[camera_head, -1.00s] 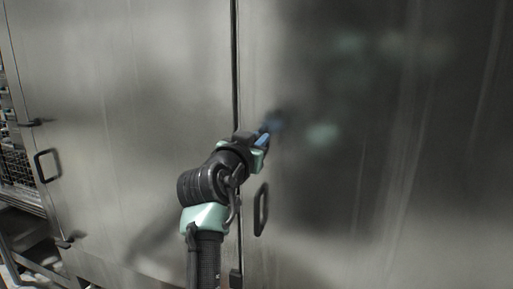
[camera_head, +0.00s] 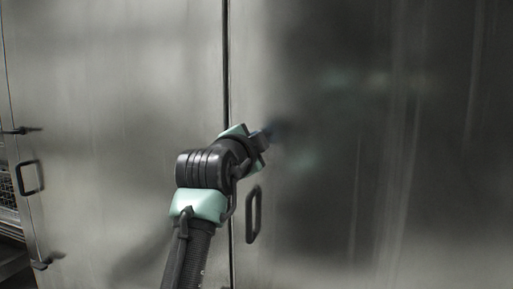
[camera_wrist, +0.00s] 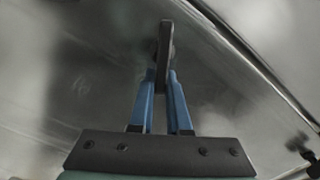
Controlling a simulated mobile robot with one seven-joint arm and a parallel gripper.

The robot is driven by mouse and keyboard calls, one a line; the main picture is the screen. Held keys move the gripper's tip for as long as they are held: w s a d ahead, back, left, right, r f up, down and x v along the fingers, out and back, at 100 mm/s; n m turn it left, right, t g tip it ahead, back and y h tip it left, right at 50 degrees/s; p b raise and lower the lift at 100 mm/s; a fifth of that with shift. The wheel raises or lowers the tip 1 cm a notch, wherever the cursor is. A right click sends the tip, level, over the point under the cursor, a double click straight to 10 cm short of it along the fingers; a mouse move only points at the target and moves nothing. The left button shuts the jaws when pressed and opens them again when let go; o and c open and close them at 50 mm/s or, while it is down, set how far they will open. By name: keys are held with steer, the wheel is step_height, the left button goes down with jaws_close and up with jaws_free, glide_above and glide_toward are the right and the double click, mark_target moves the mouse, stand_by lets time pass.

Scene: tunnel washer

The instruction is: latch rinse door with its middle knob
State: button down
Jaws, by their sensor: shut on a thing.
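My gripper (camera_wrist: 161,82) has its two blue fingers shut on a dark, narrow knob (camera_wrist: 165,45), which stands up between the fingertips in the wrist view. In the head view my gripper (camera_head: 270,133) is against the right steel door panel (camera_head: 350,180), just right of the vertical seam, and hides the knob. The right panel's black pull handle (camera_head: 253,214) is below the gripper. No label shows which panel is the rinse door. The right panel looks flush with its neighbour at the seam.
A left steel panel (camera_head: 110,110) has a black pull handle (camera_head: 30,177) and two dark latch knobs, one upper (camera_head: 22,130) and one lower (camera_head: 46,261). Another dark fitting (camera_wrist: 304,150) shows at the wrist view's lower right. Racking is visible at far left.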

steer(key=m, duration=0.3)
steer(key=f+m+b, duration=0.1)
steer(key=m, duration=0.1)
steer(key=shift+d+f+m, duration=0.15)
steer(key=shift+d+m, duration=0.05)
steer(key=shift+m, duration=0.2)
stand_by(0.3)
steer(key=c, duration=0.9)
jaws_free()
steer(key=shift+s+b, duration=0.1)
steer(key=shift+b, duration=0.2)
steer(key=b+v, duration=0.4)
steer(key=v, duration=0.9)
steer(key=shift+b, duration=0.4)
